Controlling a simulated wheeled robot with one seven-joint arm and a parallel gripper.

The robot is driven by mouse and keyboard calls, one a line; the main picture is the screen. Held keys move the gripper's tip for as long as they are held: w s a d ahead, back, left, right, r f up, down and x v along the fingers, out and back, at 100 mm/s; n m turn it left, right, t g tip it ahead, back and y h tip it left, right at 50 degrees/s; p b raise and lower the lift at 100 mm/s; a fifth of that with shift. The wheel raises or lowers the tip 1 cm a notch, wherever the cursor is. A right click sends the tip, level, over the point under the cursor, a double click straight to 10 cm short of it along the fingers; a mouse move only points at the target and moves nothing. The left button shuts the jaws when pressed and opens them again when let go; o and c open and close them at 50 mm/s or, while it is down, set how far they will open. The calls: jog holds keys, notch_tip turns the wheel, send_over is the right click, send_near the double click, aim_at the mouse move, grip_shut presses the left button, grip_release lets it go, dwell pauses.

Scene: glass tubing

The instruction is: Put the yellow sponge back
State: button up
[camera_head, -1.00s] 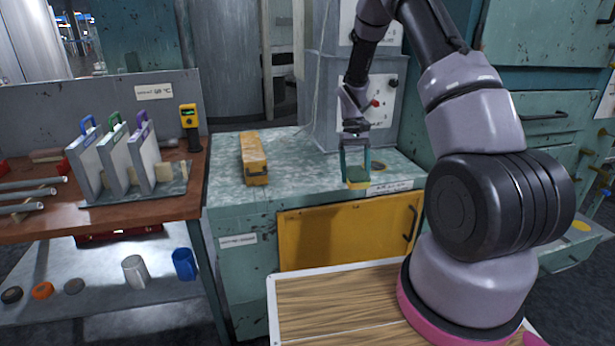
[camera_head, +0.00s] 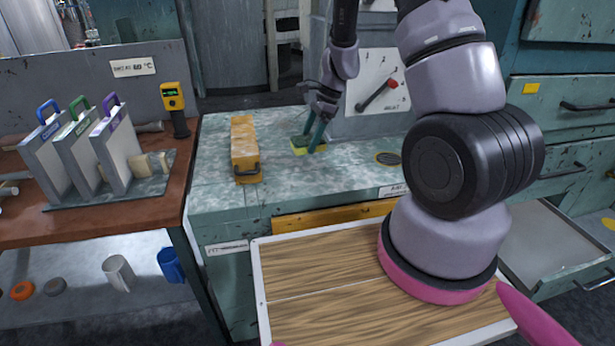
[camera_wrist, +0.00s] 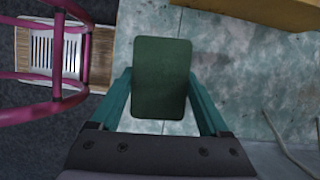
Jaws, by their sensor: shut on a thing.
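The sponge (camera_head: 299,142) has a green top layer with yellow showing along its lower edge. My gripper (camera_head: 312,143) is shut on it, with a teal finger on either side. In the wrist view the sponge's flat green face (camera_wrist: 162,78) shows between the two fingers, and its yellow layer is hidden. The sponge is low over the speckled bench top (camera_head: 218,135), right of the long yellow box. I cannot tell whether it touches the surface.
The yellow box (camera_head: 244,150) with a dark handle lies on the bench to the left. A round dark disc with a yellow rim (camera_head: 388,158) is to the right. A grey panel with a red-tipped lever (camera_head: 378,95) stands behind.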

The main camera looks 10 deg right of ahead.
aim_at(305, 177)
jog(key=shift+f+m, duration=0.3)
jog(key=shift+m, duration=0.1)
notch_tip(305, 177, down, 9)
jog(key=shift+f, duration=0.2)
jog(key=o, duration=1.2)
jog(key=shift+f, duration=0.15)
jog(key=shift+c, duration=0.2)
